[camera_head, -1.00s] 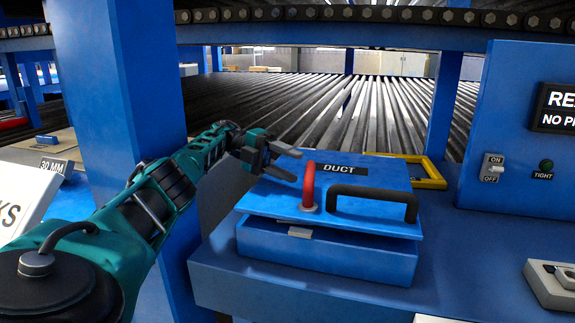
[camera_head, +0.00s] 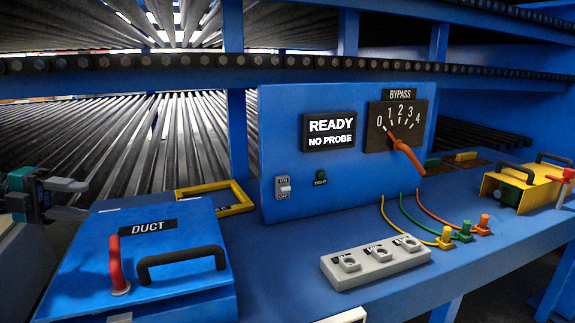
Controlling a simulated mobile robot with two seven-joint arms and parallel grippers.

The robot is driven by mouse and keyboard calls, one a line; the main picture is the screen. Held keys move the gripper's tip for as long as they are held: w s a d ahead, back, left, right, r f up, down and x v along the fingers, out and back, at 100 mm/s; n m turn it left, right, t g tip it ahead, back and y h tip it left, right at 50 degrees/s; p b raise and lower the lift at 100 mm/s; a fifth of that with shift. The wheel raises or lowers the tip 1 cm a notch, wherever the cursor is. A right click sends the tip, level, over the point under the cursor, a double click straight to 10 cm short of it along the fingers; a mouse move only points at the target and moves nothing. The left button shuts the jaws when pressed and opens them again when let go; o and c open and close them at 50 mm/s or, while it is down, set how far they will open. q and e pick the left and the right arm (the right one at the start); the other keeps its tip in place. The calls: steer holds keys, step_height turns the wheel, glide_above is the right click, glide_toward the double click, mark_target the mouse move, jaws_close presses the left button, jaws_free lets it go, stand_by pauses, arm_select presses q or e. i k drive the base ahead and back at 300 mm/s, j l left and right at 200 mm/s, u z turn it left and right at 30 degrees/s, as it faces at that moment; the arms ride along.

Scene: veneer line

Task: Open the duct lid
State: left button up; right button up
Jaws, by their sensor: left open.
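The blue duct lid (camera_head: 80,262) lies low at the left of the picture, on top of its blue box. It bears a black DUCT label (camera_head: 148,227), a black handle (camera_head: 182,258) and a red lever (camera_head: 117,268) standing upright. The lid looks about level; the front of the box is mostly cut off by the picture's bottom edge. My left gripper (camera_head: 72,199) is at the left edge, behind the lid's far left corner. Its fingers are apart with nothing between them, clear of the handle and lever. My right gripper is not in view.
A blue panel (camera_head: 240,120) with a READY / NO PROBE display (camera_head: 330,132) and a bypass dial (camera_head: 396,128) stands right of the lid. A yellow frame (camera_head: 238,207) lies behind the lid. A grey switch block (camera_head: 375,268) and coloured plugs (camera_head: 464,233) occupy the bench.

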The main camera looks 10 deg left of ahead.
mark_target(174, 249)
steer(key=k+l, duration=0.45)
steer(key=l, duration=0.25)
steer(key=k+l, duration=0.25)
steer(key=l, duration=0.1)
